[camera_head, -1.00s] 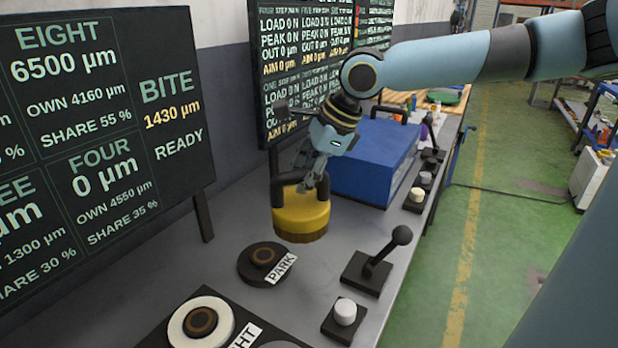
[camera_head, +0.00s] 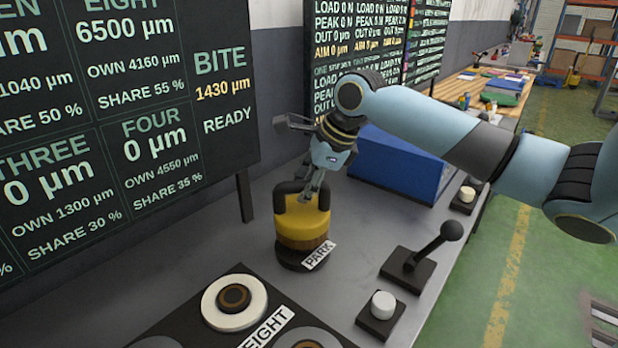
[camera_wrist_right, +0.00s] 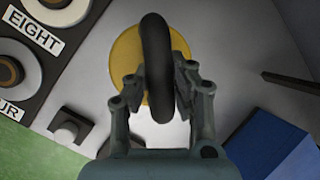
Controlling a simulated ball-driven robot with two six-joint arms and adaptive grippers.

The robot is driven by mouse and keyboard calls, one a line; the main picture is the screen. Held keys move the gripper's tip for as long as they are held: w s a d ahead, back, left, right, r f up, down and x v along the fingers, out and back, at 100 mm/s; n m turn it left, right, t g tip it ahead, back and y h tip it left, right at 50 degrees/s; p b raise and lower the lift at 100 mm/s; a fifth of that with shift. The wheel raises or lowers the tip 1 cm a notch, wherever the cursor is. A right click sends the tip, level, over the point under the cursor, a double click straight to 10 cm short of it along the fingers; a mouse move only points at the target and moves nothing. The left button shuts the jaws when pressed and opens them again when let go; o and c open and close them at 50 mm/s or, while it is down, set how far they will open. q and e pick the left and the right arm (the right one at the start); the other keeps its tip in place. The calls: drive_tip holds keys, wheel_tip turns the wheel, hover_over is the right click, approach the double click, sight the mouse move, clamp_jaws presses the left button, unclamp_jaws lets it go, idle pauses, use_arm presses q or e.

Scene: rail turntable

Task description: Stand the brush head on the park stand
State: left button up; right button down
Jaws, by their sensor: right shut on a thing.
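The brush head (camera_head: 302,222) is a yellow drum with a brown bristle band below and a black loop handle on top. My right gripper (camera_head: 314,190) is shut on its black handle from above. The brush head is upright over the dark round park stand (camera_head: 287,256), which carries a white PARK label. The drum hides most of the stand, and I cannot tell whether the two touch. In the right wrist view the fingers (camera_wrist_right: 158,88) flank the handle above the yellow drum (camera_wrist_right: 128,62). My left gripper is not in view.
A black lever (camera_head: 432,250) and a white button (camera_head: 382,305) stand to the right. A pad labelled EIGHT with a white ring (camera_head: 234,318) lies in front. A blue box (camera_head: 400,165) is behind, and display boards line the back left.

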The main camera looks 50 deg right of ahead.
drive_tip(key=shift+w+f, duration=0.1)
drive_tip(key=shift+f, duration=0.85)
drive_tip(key=c, duration=1.2)
unclamp_jaws()
drive_tip(key=shift+f, duration=0.15)
drive_tip(key=p+v, duration=0.2)
drive_tip(key=v, duration=1)
